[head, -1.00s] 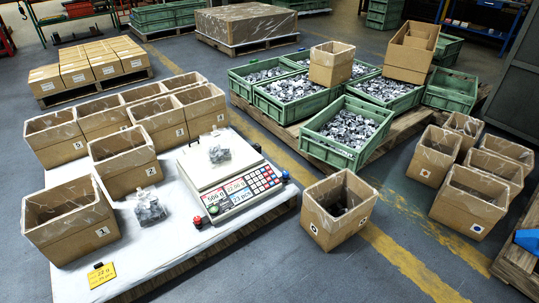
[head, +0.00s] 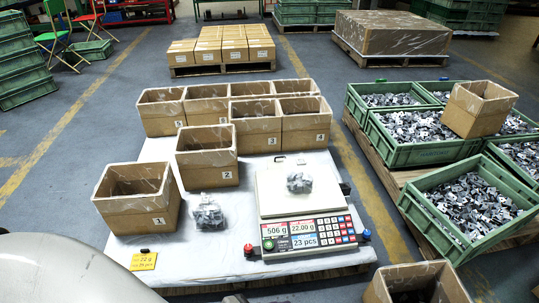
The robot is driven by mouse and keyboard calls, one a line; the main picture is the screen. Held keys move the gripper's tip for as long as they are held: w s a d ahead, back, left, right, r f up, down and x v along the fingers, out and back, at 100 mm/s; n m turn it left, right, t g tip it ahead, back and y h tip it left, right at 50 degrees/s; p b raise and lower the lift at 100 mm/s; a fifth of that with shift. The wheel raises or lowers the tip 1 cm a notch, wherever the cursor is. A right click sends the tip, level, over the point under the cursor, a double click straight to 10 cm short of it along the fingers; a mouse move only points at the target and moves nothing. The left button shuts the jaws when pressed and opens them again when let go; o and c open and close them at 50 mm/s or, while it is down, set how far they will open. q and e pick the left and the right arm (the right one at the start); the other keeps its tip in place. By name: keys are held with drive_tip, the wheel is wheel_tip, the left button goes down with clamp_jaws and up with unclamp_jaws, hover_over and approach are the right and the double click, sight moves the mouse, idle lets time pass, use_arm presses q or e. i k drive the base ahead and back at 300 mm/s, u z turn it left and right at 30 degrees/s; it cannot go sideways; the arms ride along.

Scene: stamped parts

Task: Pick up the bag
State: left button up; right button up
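Two clear bags of small grey metal parts are in the head view. One bag (head: 299,182) lies on the pan of the counting scale (head: 306,218), whose display reads 506 g, 22.00 g and 23 pcs. The other bag (head: 208,215) stands on the white-covered table (head: 205,250), between the scale and the open cardboard boxes marked 1 (head: 152,219) and 2 (head: 207,171). Neither of my grippers shows clearly. A pale rounded surface, apparently part of my own body, fills the lower left corner.
Several open cardboard boxes (head: 280,138) stand along the table's back. Green crates of metal parts (head: 470,215) stand on a pallet at right. An open box (head: 417,284) stands at the lower right. A yellow tag (head: 143,262) lies at the table's front left.

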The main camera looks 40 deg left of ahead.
sight(301, 173)
drive_tip(key=u, duration=0.95)
drive_tip(key=i, duration=0.95)
drive_tip(key=u, duration=0.95)
